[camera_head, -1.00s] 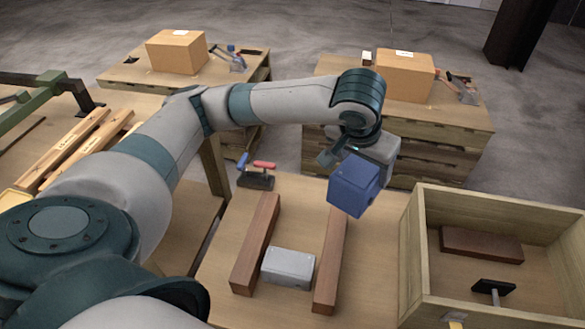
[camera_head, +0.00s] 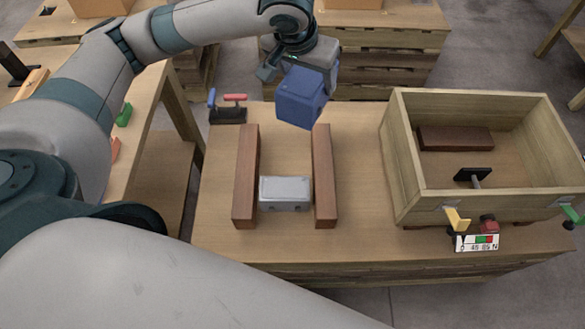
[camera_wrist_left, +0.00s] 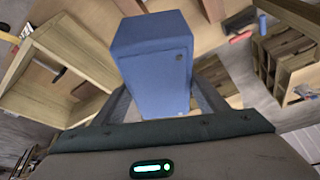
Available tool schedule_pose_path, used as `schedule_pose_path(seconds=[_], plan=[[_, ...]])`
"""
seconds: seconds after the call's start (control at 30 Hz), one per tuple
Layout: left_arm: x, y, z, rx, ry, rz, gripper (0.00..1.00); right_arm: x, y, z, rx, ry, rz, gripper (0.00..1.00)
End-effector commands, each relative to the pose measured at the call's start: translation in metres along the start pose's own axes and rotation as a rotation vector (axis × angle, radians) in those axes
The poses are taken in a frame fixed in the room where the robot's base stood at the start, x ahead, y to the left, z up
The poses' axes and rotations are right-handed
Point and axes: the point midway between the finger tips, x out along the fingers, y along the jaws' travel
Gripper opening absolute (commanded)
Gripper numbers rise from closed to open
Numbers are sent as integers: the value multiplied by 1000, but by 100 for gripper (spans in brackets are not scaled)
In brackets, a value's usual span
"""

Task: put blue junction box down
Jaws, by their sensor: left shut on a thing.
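The blue junction box (camera_head: 301,97) is in my left gripper (camera_head: 290,72), above the far part of the table, close to the far end of the right wooden bar. In the left wrist view the blue junction box (camera_wrist_left: 153,62) sits between the two fingers of the left gripper (camera_wrist_left: 160,100), slightly tilted. The left gripper is shut on it. The box appears to be off the table surface. My right gripper is not in view.
A grey box (camera_head: 285,193) lies between two brown wooden bars (camera_head: 246,176) (camera_head: 324,176). A wooden crate (camera_head: 392,150) holding a brown block (camera_head: 455,138) stands at the right. A red-and-blue handled clamp (camera_head: 228,112) lies at the back left.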

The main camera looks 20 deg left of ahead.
Motion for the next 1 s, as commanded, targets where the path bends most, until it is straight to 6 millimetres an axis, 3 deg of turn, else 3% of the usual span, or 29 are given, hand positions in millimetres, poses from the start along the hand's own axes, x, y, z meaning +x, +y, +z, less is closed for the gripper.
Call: schedule_pose_path(seconds=[0.57,1.0], plan=[[4,0,-1,18,4,10,5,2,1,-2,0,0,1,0],[45,-4,0,193,2,82,5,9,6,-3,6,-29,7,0]])
